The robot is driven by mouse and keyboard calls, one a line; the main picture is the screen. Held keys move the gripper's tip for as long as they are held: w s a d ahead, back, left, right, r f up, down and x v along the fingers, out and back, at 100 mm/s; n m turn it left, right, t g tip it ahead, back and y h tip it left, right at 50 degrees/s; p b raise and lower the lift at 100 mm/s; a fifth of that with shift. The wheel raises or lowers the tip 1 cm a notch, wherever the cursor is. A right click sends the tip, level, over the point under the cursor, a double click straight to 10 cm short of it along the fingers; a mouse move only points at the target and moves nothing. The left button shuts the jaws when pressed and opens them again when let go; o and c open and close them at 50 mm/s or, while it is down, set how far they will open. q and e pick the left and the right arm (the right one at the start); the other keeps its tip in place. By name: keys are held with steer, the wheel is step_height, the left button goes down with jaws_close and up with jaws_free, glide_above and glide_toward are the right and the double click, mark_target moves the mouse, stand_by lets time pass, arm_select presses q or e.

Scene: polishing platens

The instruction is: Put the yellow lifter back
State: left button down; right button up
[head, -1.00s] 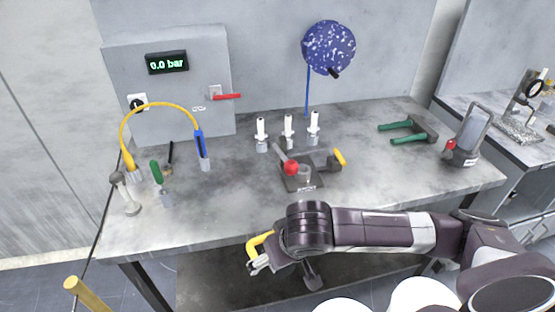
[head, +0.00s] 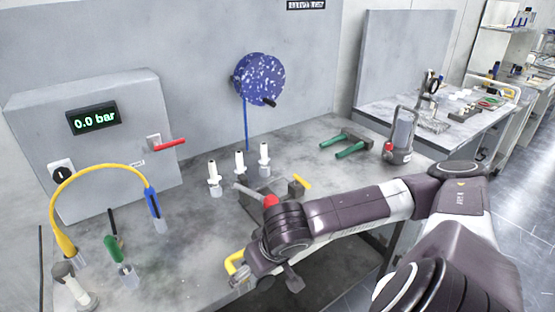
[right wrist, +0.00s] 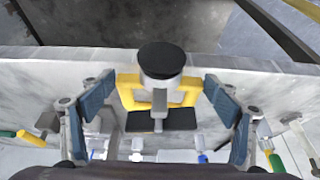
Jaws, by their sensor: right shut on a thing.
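The yellow lifter shows at the lower middle of the head view as a yellow loop (head: 236,262) at the end of my right arm. In the right wrist view it is a yellow frame (right wrist: 187,92) with a round black pad and a dark pad below. My right gripper (head: 241,276) is shut on it near the table's front edge. In the right wrist view my right gripper (right wrist: 163,108) has its blue-grey fingers on either side of the yellow frame. The exact finger contact is hard to see. My left gripper is out of view.
The grey table (head: 190,255) holds several white-topped posts (head: 239,162), a fixture with a red knob (head: 270,201), green-handled tools (head: 353,151) and a grey stand (head: 398,148). A yellow hose (head: 95,170) arches at the left by a pressure panel (head: 110,145).

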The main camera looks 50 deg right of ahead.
steer(key=shift+w+d+r, duration=0.1)
steer(key=shift+d+r, duration=0.1)
steer(key=shift+d, duration=0.25)
steer(key=shift+w+d+r, duration=0.1)
steer(key=shift+w, duration=0.2)
steer(key=p, duration=0.3)
glide_toward(226, 231)
steer(key=f, duration=0.3)
steer(key=shift+s, duration=0.4)
steer(key=shift+w+d+f+p, duration=0.15)
steer(key=shift+w+p, duration=0.1)
steer(key=shift+w, duration=0.25)
steer(key=shift+w+a+f+p, duration=0.1)
steer(key=shift+w+f+p, duration=0.1)
steer(key=shift+w, duration=0.25)
steer(key=shift+w+d+f+p, duration=0.1)
steer(key=shift+w+p, duration=0.15)
steer(key=shift+w, duration=0.25)
steer(key=shift+f, duration=0.3)
steer(key=shift+f, duration=0.1)
